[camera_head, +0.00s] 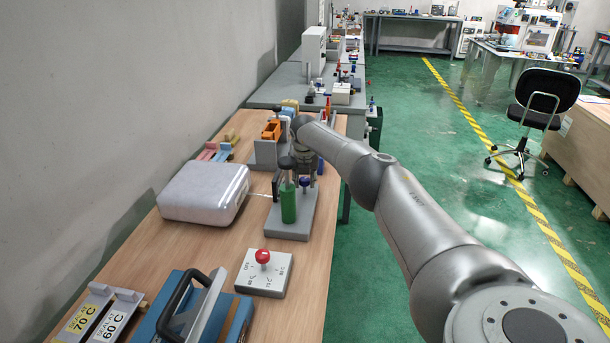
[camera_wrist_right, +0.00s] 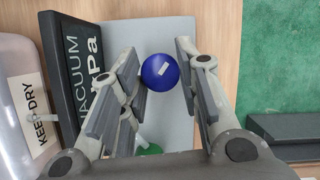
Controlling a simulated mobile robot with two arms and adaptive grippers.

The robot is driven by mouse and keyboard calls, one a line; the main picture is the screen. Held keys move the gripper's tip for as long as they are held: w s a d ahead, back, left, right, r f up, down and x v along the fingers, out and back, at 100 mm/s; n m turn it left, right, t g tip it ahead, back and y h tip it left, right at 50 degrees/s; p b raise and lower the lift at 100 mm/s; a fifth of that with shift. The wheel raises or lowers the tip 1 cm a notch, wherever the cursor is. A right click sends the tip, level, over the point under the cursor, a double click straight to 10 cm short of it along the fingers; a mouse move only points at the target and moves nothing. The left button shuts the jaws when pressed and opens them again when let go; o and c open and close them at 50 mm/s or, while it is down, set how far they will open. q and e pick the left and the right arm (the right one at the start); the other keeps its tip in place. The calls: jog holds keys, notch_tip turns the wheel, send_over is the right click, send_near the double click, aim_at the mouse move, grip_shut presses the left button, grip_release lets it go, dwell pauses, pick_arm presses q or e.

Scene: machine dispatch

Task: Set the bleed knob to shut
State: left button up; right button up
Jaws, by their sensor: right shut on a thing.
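The round blue knob (camera_wrist_right: 160,72) with a white mark on its top sits over a grey base plate (camera_wrist_right: 172,34) in the right wrist view. In the head view the blue knob (camera_head: 306,181) is small and partly covered by my gripper. My right gripper (camera_wrist_right: 163,78) has a finger on either side of the knob and is shut on it. It also shows in the head view (camera_head: 303,170), reaching down over the station. A black panel (camera_wrist_right: 82,70) lettered VACUUM stands beside the knob. A green cylinder (camera_head: 288,204) stands on the same base (camera_head: 290,230). My left gripper is out of view.
A white case (camera_head: 203,191) marked KEEP DRY lies left of the station. A plate with a red knob (camera_head: 263,257) sits in front. A blue box (camera_head: 187,318) with a black handle and labelled 70 C and 60 C holders (camera_head: 97,312) are nearest. Green floor lies right.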

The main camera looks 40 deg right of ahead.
aim_at(304, 180)
jog(key=shift+w+f+m+h+b, duration=0.15)
jog(key=shift+m+h+b, duration=0.15)
jog(key=shift+m+b, duration=0.35)
jog(key=shift+m+g+b, duration=0.4)
jog(key=shift+m+b, duration=0.5)
jog(key=shift+m, duration=0.05)
jog(key=o, duration=1)
jog(key=shift+r, duration=0.2)
notch_tip(304, 180, up, 10)
